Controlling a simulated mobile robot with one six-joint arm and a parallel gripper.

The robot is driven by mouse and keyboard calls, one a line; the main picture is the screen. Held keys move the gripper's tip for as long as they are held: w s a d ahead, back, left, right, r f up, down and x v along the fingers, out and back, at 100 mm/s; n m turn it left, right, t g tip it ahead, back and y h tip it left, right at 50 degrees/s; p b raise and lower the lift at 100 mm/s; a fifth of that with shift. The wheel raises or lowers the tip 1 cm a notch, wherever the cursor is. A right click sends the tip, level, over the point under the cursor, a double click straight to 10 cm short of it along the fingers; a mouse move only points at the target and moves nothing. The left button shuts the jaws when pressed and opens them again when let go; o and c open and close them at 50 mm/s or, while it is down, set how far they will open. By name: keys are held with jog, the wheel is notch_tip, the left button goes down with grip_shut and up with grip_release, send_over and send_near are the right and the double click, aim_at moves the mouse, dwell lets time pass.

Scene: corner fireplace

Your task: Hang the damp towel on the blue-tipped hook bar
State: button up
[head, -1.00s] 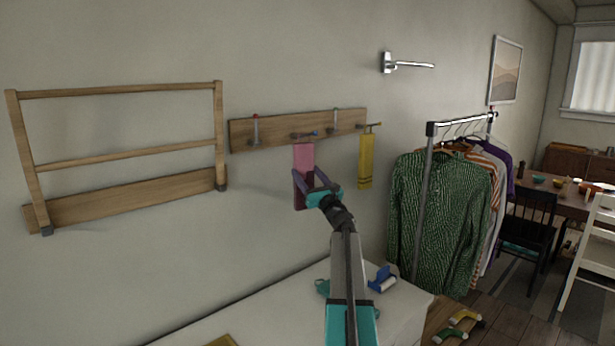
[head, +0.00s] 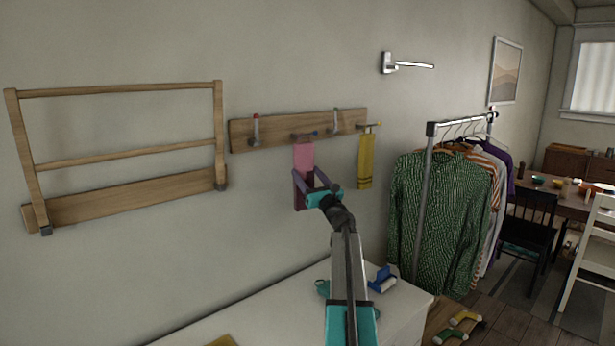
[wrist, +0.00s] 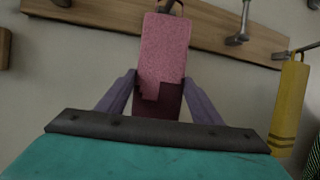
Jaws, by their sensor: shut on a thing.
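The pink towel (head: 304,157), with a dark maroon lower part, hangs upright against the wooden wall rail. It also fills the middle of the wrist view (wrist: 166,45). My gripper (head: 306,174) is shut on it, with its purple fingers on both sides of the towel in the wrist view (wrist: 163,80). The towel's top is right below a hook bar (head: 305,135) that sticks out from the rail; its tip looks dark bluish-grey. A loop shows at the towel's top in the wrist view, but I cannot tell whether it is over the bar.
The rail (head: 282,129) also carries a raised red-tipped hook bar (head: 255,130), another raised bar (head: 336,120), and a bar with a yellow towel (head: 366,160) close on the right. A wooden rack (head: 125,155) is at left, a clothes rail (head: 430,190) at right. A white cabinet top is below.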

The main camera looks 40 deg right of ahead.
jog(key=o, duration=1.3)
jog(key=shift+c, duration=0.2)
jog(key=shift+s+f, duration=0.1)
jog(key=b+v, duration=0.3)
jog(key=v, duration=1)
jog(key=shift+s+b, duration=0.25)
jog(key=shift+b, duration=0.15)
jog(key=shift+s+a+f, duration=0.1)
jog(key=shift+a+f, duration=0.05)
